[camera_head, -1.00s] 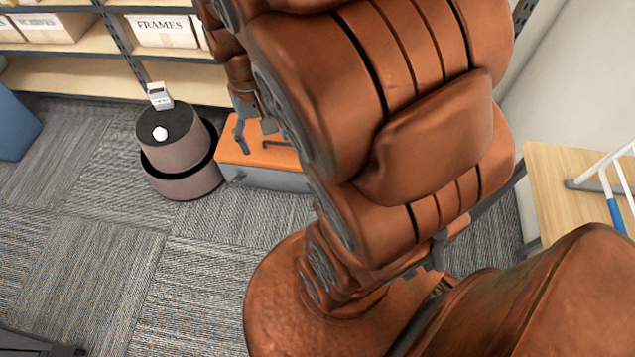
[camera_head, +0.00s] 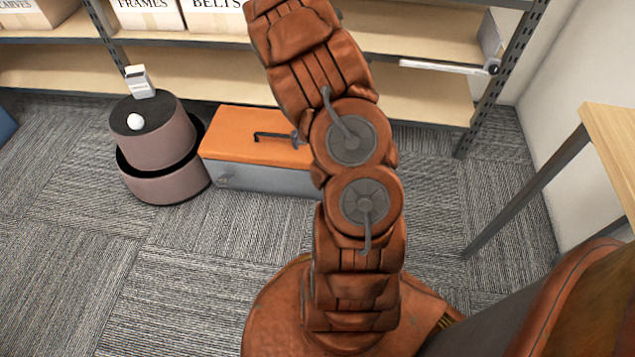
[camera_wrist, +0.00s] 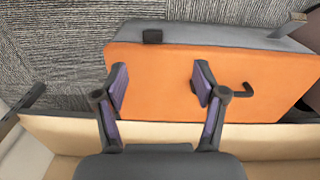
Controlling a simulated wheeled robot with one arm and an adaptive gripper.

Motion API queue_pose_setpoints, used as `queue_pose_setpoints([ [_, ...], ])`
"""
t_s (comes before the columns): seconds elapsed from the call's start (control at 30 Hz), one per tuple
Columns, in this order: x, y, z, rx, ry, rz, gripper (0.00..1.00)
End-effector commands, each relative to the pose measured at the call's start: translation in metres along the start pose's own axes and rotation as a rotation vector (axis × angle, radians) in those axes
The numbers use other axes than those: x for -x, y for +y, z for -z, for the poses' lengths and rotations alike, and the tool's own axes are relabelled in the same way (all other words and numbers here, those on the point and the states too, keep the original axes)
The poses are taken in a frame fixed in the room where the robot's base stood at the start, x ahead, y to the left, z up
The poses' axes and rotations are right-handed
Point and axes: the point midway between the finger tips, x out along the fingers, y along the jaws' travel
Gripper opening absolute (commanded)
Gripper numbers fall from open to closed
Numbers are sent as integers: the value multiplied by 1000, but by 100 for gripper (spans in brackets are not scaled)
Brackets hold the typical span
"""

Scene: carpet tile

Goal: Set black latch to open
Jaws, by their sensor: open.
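The case with an orange lid (camera_head: 240,122) and a grey body stands on the carpet in front of the shelf. In the wrist view a small black latch (camera_wrist: 152,36) sits at the lid's front edge, against the grey side. In the head view my arm hides it. A grey latch (camera_wrist: 290,22) sticks out at the other end of the front, and it also shows in the head view (camera_head: 222,181). My gripper (camera_wrist: 160,85) is open and empty over the orange lid, with the black latch beyond its fingertips. Whether the black latch is open cannot be told.
A black bent handle (camera_wrist: 240,90) lies on the lid, right of my gripper in the wrist view. A round brown stool (camera_head: 155,145) with a white box and ball stands left of the case. The shelf (camera_head: 420,95) is behind, a wooden table (camera_head: 610,130) at right.

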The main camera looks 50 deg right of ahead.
Motion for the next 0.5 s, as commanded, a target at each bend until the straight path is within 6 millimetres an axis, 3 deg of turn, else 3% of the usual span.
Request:
queue_pose_setpoints([
  [0.03, -33, 5, 7, -19, -1, 4, 71],
  [0.2, -80, 16, 21, -58, 6, 13, 71],
  [0.5, -103, 19, 25, -73, 7, 19, 71],
])
